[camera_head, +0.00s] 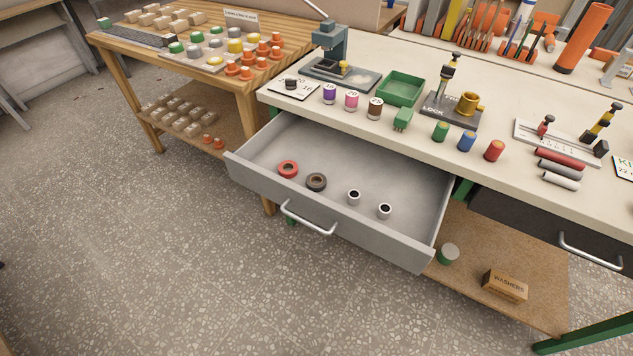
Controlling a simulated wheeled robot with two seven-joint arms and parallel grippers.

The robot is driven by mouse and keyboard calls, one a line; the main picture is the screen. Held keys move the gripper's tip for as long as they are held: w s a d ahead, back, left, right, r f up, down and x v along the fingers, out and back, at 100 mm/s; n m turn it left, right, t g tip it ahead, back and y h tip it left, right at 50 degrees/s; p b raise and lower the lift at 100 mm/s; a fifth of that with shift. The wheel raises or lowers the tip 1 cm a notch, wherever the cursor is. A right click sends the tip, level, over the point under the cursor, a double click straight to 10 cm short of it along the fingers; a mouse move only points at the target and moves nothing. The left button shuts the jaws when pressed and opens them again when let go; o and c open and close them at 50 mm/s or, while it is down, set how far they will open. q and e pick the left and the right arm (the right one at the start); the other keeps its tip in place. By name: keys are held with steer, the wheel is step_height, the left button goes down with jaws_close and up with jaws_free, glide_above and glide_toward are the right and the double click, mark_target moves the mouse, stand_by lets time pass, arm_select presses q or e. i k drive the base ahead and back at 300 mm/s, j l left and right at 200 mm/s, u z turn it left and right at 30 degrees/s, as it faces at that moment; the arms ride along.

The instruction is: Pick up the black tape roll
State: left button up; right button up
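The black tape roll (316,182) lies flat in the open grey drawer (390,160). It is a dark ring with a brownish inner core. A red tape roll (288,169) lies close to its left. Two small white cylinders with dark centres, one (353,197) and another (384,211), stand to its right. The drawer is pulled out from under the white-topped workbench, and its front has a silver handle (308,218). Neither of my grippers shows in the head view.
The workbench top (420,75) above the drawer carries spools, a green tray (401,88), a small press (335,60) and coloured cylinders. A wooden table (130,75) with blocks and buttons stands at the left. The speckled floor (150,250) before the drawer is clear.

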mark_target(318, 187)
steer(key=i+j+z, duration=0.2)
steer(key=j+z, duration=0.25)
steer(key=i+j+z, duration=0.1)
steer(key=j+z, duration=0.75)
steer(key=j, duration=0.15)
steer(key=j+z, duration=0.4)
steer(key=j, duration=0.15)
steer(key=k+j+z, duration=0.15)
steer(key=j+z, duration=0.3)
